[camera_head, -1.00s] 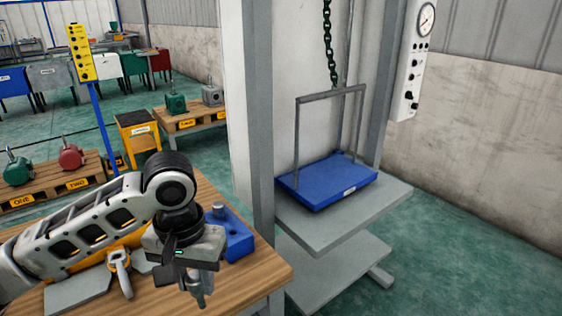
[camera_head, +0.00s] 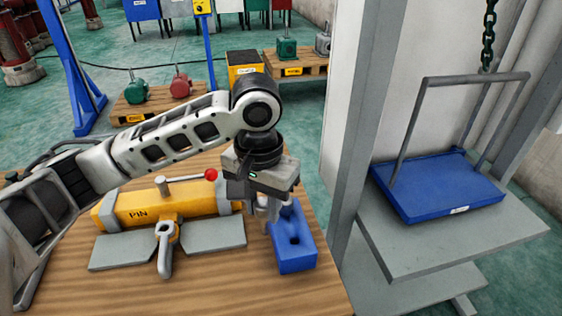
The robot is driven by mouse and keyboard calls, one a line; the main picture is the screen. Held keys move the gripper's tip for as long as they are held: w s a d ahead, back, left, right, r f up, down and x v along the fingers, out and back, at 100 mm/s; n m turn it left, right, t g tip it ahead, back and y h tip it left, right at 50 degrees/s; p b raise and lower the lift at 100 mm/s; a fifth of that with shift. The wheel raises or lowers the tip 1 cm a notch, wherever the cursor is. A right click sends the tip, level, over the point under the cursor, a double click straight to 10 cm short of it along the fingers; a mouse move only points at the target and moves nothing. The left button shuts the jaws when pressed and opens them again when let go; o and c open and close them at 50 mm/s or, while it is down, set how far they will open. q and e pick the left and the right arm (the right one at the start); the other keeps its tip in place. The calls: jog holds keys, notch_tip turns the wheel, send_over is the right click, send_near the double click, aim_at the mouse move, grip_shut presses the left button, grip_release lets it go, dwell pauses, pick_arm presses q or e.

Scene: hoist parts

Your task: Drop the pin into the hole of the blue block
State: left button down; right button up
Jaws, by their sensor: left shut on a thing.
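The blue block (camera_head: 297,258) lies on the wooden table in the head view, with a dark hole (camera_head: 294,239) in its top. My left gripper (camera_head: 265,207) points down at the far left part of the block, beside the hole. It is shut on a small grey metal piece, apparently the pin (camera_head: 272,211), which is partly hidden by the fingers. I cannot tell whether the pin touches the block. The block's far end is hidden behind my gripper. My right gripper is out of view.
A yellow fixture marked PIN (camera_head: 138,213) stands left of the block, with a red-knobbed lever (camera_head: 210,175), grey plates (camera_head: 214,235) and a grey eye-ended piece (camera_head: 165,250). A blue tray (camera_head: 440,187) rests on the grey hoist shelf (camera_head: 455,235) at right. The table front is clear.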

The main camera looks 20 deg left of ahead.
pick_arm(q)
jog(key=w+d+r+m, duration=0.3)
jog(key=d+r+m, duration=0.2)
notch_tip(320, 180, down, 6)
jog(key=b, duration=0.1)
jog(key=shift+m+b, duration=0.3)
jog(key=shift+b, duration=0.1)
jog(key=shift+s+f, duration=0.15)
jog(key=shift+f, duration=0.15)
dwell(0.3)
jog(key=shift+f, duration=2.7)
jog(key=c, duration=1)
grip_release()
jog(key=shift+f, duration=0.1)
